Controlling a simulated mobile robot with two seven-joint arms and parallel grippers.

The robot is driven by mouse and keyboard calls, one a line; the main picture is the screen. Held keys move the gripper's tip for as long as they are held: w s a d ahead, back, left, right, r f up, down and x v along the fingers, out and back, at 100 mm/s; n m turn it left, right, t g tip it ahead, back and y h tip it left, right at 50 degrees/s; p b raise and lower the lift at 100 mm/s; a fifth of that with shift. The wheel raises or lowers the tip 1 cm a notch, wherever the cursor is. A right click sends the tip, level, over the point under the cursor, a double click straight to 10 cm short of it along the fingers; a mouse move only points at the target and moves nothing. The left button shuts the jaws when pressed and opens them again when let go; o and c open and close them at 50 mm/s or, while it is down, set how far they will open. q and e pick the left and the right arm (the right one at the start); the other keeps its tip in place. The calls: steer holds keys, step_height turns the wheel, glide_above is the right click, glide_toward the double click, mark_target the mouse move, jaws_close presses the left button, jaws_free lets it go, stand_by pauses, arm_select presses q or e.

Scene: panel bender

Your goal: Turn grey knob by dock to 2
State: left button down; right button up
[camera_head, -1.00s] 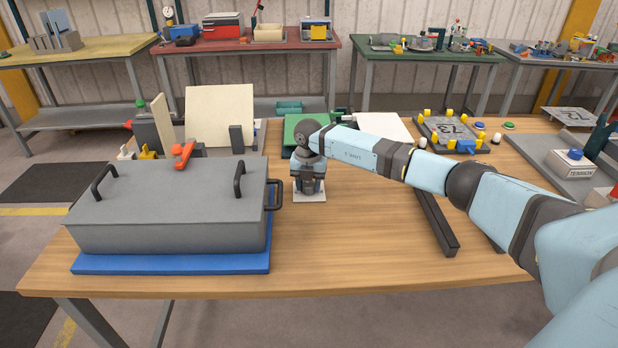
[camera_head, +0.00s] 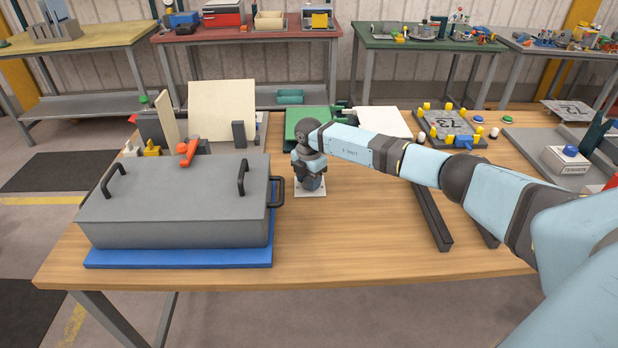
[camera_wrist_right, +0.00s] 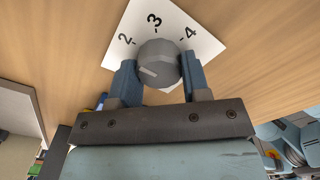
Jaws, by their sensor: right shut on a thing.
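The grey knob (camera_wrist_right: 158,64) sits on a white square plate (camera_wrist_right: 188,28) marked 2, 3 and 4. My right gripper (camera_wrist_right: 158,78) is shut on the knob, one finger on each side, seen from above in the wrist view. A pale pointer line shows on the knob's lower left part; I cannot tell for sure which number it marks. In the head view my right gripper (camera_head: 309,178) points down over the white plate (camera_head: 311,193) and hides the knob. My left gripper is not in view.
A grey lidded box with black handles (camera_head: 175,200) on a blue base (camera_head: 180,258) stands just left of the plate. A dark bar (camera_head: 431,217) lies to the right. A pegged board (camera_head: 450,127) is farther back. The front middle of the table is clear.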

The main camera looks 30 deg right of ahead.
stand_by(0.3)
steer(key=o, duration=0.9)
steer(key=shift+o, duration=0.2)
step_height(320, 180, up, 14)
